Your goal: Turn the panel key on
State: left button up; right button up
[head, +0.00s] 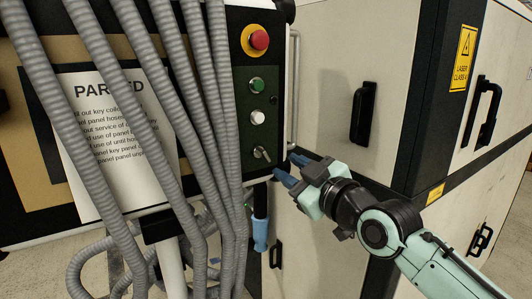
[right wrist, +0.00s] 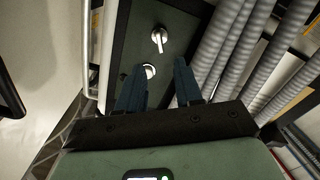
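The panel key (head: 261,154) is a small silver switch with a short lever, low on the dark green control strip (head: 246,118). In the head view its lever points down and slightly right. In the right wrist view the key (right wrist: 159,38) shows beyond the fingertips, near the gap between them. My right gripper (head: 286,166) has dark blue fingers, spread apart with nothing between them. It is just right of the key, beside the panel's edge, and not visibly touching it. My left gripper is in neither view.
Thick grey hoses (head: 222,110) hang left of the key, across a paper notice (head: 110,180). Above the key are a white button (head: 257,117), a green button (head: 257,86) and a red stop button (head: 260,40). A pale cabinet (head: 335,60) stands behind at right.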

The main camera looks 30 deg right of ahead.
aim_at(266, 155)
jog(key=w, duration=0.3)
jog(key=w+p, duration=0.1)
jog(key=w, duration=0.5)
jog(key=shift+w+a, duration=0.1)
jog(key=shift+a, duration=0.2)
grip_shut()
